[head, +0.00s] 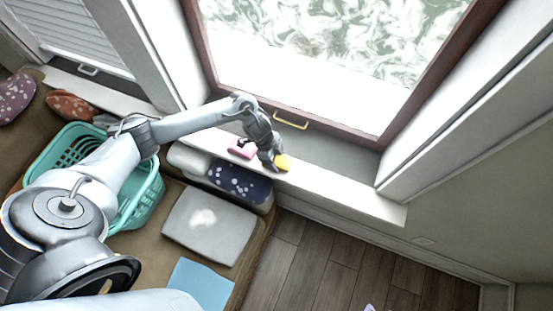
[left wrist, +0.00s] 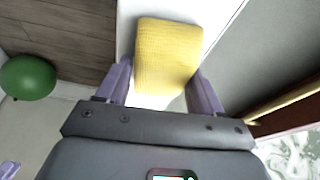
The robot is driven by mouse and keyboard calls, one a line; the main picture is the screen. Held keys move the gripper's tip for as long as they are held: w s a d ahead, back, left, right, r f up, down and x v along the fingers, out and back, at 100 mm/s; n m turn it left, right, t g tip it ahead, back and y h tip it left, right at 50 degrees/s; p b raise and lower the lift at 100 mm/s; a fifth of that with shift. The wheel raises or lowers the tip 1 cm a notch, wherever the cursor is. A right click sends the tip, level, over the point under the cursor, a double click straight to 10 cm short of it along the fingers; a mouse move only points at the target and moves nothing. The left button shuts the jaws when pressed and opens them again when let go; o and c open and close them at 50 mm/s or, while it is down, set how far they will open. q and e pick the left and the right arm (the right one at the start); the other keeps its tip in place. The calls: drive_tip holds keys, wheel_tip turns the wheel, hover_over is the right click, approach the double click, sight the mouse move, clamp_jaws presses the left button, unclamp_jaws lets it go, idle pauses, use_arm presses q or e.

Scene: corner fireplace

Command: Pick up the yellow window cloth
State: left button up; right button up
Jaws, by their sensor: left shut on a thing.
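The yellow window cloth (head: 283,162) is at the windowsill in the head view, right at the end of my left arm. In the left wrist view the yellow cloth (left wrist: 167,56) is a folded, ribbed block between the two purple fingers of my left gripper (left wrist: 163,88). The left gripper is shut on it, with the white sill behind. In the head view my left gripper (head: 272,164) is partly hidden by its own wrist. I cannot tell whether the cloth still touches the sill.
A pink item (head: 242,149) lies on the white sill (head: 340,193) just left of the gripper. The window frame with a yellow handle (head: 291,121) rises behind. Cushions (head: 210,224) and a teal basket (head: 146,201) are on the bench below. A green balloon-like object (left wrist: 28,77) is near the floor.

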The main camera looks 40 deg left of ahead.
sight(280, 160)
use_arm(q)
drive_tip(key=shift+r, duration=0.15)
wheel_tip(280, 160, up, 5)
drive_tip(key=shift+f+p, duration=0.2)
drive_tip(key=shift+p, duration=0.5)
drive_tip(key=d+r+p, duration=0.2)
drive_tip(key=d+r, duration=0.4)
drive_tip(key=d, duration=0.5)
drive_tip(key=shift+s+d+r+p, duration=0.25)
drive_tip(key=shift+d+r+p, duration=0.05)
drive_tip(key=shift+d+p, duration=0.05)
drive_tip(key=o, duration=0.5)
drive_tip(key=shift+c, duration=0.2)
drive_tip(key=c, duration=0.4)
